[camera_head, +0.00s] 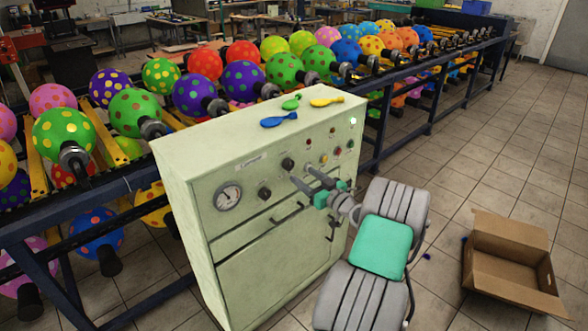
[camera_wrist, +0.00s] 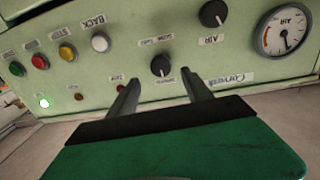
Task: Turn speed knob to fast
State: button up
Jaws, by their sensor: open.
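The speed knob is the dark round knob beside the "Conveyor" label on the pale green control cabinet; it shows in the head view (camera_head: 288,164) and in the wrist view (camera_wrist: 161,66). Small labels sit above and below it, too small to read surely. My gripper (camera_head: 302,175) is open in front of the panel, with its fingers pointing at the knob. In the wrist view the gripper (camera_wrist: 160,77) has one fingertip on each side of the knob's line. The fingers look apart from the knob, and nothing is between them.
The AIR knob (camera_wrist: 213,13) and a pressure gauge (camera_wrist: 284,29) are close by. Coloured buttons (camera_wrist: 67,53) and a lit green lamp (camera_wrist: 43,101) are on the same panel. Balloons (camera_head: 245,83) fill the rack behind. An open cardboard box (camera_head: 512,262) is on the floor at right.

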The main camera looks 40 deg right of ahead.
aim_at(291, 166)
jog(key=w+p, duration=0.1)
jog(key=w, duration=0.5)
jog(key=shift+c, duration=0.6)
grip_shut()
